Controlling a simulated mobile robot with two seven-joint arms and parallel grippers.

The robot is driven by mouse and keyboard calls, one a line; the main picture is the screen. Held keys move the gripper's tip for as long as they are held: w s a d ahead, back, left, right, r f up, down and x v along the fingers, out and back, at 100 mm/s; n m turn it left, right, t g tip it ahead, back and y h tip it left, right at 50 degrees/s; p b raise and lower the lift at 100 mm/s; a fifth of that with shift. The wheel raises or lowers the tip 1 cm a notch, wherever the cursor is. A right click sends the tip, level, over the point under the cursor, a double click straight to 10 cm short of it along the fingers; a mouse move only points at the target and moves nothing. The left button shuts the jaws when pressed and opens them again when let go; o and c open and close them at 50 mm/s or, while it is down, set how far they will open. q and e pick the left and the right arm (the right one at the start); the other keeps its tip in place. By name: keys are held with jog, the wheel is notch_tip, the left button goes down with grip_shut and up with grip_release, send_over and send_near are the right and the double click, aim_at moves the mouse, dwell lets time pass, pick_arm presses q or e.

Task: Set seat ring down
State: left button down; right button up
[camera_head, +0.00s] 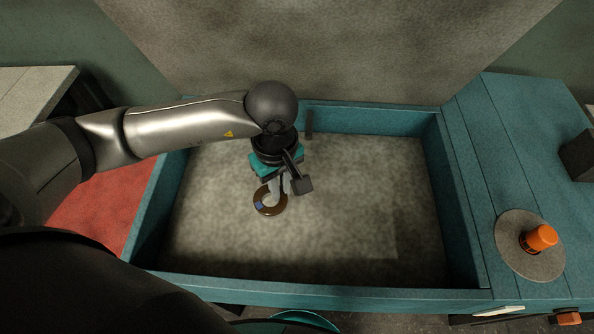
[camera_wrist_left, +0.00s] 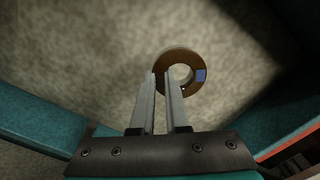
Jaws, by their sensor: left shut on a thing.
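The seat ring (camera_head: 268,211) is a brown ring with a blue patch. It is inside the teal-walled tray (camera_head: 330,293), over the mottled grey floor. My left gripper (camera_head: 277,191) reaches down into the tray and is shut on the ring. In the left wrist view the ring (camera_wrist_left: 185,52) lies at the fingertips, its left rim between the two fingers (camera_wrist_left: 160,76). The ring looks roughly flat. I cannot tell whether it touches the floor. My right gripper is not in view.
The tray floor around the ring is clear, with teal walls on all sides. On the teal bench to the right, an orange knob (camera_head: 541,237) stands on a grey disc (camera_head: 518,262). A dark block (camera_head: 578,157) sits at the far right. A red surface (camera_head: 105,205) lies left.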

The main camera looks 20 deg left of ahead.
aim_at(297, 201)
pick_arm(q)
jog(key=w+n, duration=0.1)
jog(key=n, duration=0.5)
jog(key=w+d+n, duration=0.1)
jog(key=n, duration=0.6)
jog(key=w+d+n+p, duration=0.1)
jog(key=n, duration=0.6)
jog(key=shift+w+d+r, duration=0.1)
jog(key=shift+w+r, duration=0.25)
notch_tip(297, 201, down, 7)
jog(key=b, duration=0.5)
jog(key=shift+r+b, duration=0.2)
jog(key=shift+b, duration=0.1)
jog(key=shift+f, duration=0.2)
jog(key=c, duration=0.8)
grip_release()
jog(key=shift+c, duration=0.2)
